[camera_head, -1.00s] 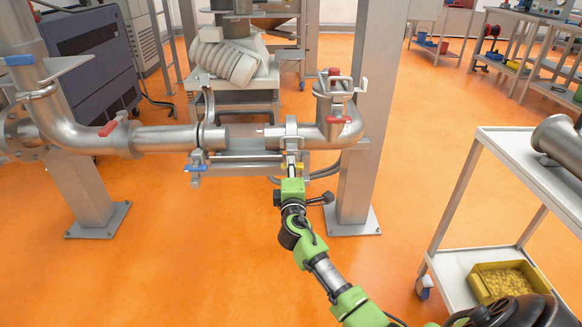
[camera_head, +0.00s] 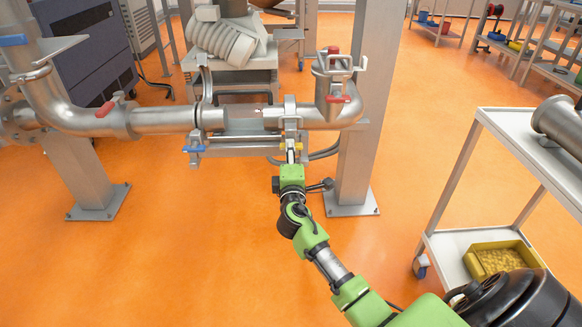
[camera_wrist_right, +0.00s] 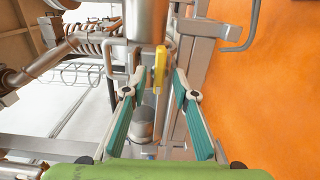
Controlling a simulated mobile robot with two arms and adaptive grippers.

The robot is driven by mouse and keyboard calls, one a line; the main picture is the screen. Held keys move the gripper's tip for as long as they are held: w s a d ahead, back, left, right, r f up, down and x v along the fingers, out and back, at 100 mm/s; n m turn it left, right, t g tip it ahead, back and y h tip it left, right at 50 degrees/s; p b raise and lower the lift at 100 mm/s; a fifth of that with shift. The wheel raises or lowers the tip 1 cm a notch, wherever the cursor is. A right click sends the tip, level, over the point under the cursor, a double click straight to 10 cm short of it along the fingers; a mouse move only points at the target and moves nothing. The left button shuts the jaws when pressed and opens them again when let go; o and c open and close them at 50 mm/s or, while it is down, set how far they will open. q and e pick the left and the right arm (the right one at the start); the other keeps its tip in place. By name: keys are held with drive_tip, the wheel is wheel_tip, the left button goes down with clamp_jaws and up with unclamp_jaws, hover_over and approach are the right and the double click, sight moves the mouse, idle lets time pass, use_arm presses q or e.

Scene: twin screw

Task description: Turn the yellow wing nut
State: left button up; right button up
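The yellow wing nut (camera_head: 299,146) sits under the clamp on the right end of the pipe gap in the head view. In the right wrist view the yellow wing nut (camera_wrist_right: 160,68) stands upright as a narrow yellow bar. My right gripper (camera_head: 291,155) is just below the nut in the head view. In the wrist view my right gripper (camera_wrist_right: 159,78) has its two teal fingers spread apart. The nut appears between their tips, with a gap on each side, and nothing is gripped. My left gripper is not in view.
A blue wing nut (camera_head: 193,149) is at the left clamp. A steel post (camera_head: 362,140) stands close to the right of my gripper. A white cart (camera_head: 480,245) with a yellow bin (camera_head: 498,262) is at the right. The orange floor in front is clear.

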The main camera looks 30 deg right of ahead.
drive_tip(key=v, duration=0.9)
drive_tip(key=shift+s, duration=0.2)
drive_tip(key=shift+a, duration=0.1)
